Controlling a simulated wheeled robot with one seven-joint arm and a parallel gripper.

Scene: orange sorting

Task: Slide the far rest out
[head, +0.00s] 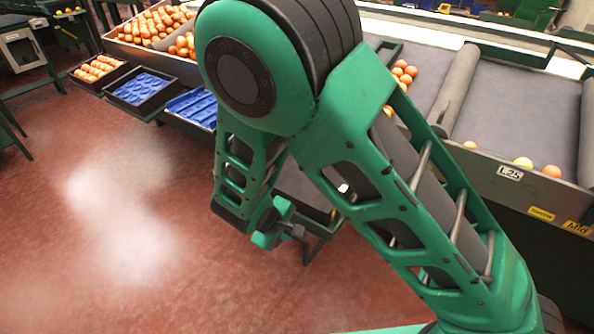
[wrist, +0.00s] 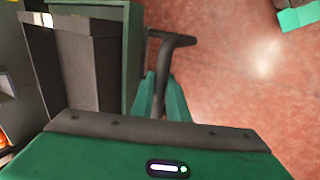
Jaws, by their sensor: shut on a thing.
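My gripper (head: 272,236) is low beside the sorting table's front, under my bent arm. In the wrist view its two green fingers (wrist: 160,98) are shut on the stem of a dark T-shaped handle (wrist: 176,41). The handle's bar reaches toward a green-edged dark frame on the left. The rest (head: 300,188), a dark grey surface with a dark frame, shows partly behind my arm in the head view; how far it stands out is hidden. The wrist view shows dark grey panels (wrist: 97,68) next to the handle.
Black trays with blue liners (head: 143,88) and a tray of oranges (head: 100,68) stick out farther along the table. Padded lanes (head: 515,108) with a few oranges lie to the right. The red floor (head: 130,220) at left is open.

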